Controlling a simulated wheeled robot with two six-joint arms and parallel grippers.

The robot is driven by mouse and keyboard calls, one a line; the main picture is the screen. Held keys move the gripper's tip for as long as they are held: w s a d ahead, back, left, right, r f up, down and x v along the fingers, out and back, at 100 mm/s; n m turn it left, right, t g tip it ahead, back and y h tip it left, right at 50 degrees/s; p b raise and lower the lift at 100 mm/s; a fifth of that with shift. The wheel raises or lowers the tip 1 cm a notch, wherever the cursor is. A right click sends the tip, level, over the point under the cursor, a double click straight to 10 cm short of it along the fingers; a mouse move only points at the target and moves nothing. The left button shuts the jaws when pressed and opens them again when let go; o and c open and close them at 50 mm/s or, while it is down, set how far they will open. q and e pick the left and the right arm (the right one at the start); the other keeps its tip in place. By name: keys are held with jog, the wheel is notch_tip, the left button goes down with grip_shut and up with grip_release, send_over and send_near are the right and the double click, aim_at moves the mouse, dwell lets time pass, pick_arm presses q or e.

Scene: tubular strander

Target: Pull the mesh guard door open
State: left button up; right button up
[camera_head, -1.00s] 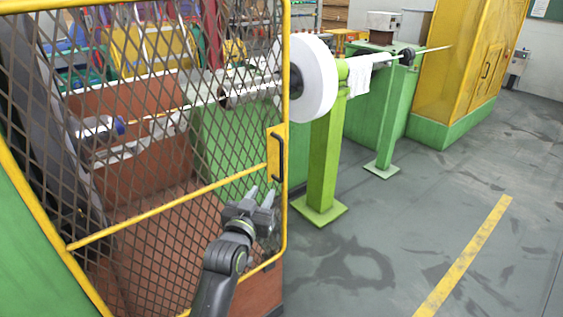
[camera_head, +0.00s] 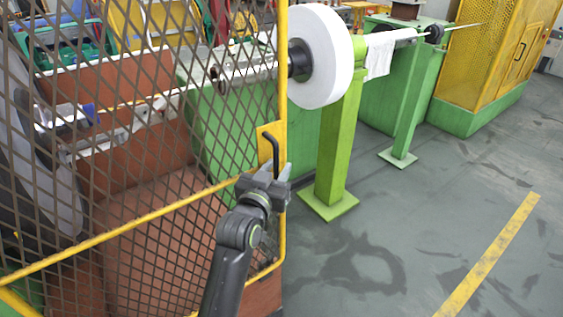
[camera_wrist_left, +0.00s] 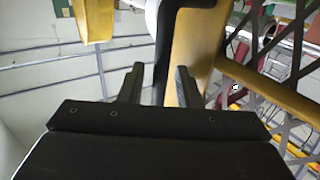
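The mesh guard door (camera_head: 150,220) fills the left of the head view, a yellow frame with dark diamond mesh. It stands across the machine's front. Its black handle (camera_head: 275,150) sits on a yellow plate (camera_head: 264,137) at the right edge. My left gripper (camera_head: 279,170) is at the handle's lower part. In the left wrist view the two fingers (camera_wrist_left: 157,85) are spread apart, with the black handle (camera_wrist_left: 173,45) and yellow plate (camera_wrist_left: 196,40) between or just beyond them. Contact with the handle cannot be told. My right gripper is not in view.
A green post (camera_head: 338,150) carrying a white reel (camera_head: 325,60) stands just right of the door. A yellow mesh cabinet (camera_head: 490,55) is at the back right. Grey floor (camera_head: 430,220) with a yellow line (camera_head: 490,255) is clear at the right.

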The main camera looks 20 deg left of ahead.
pick_arm(q)
jog(key=shift+s+r, duration=0.1)
jog(key=shift+c, duration=0.3)
grip_shut()
jog(key=shift+s, duration=0.1)
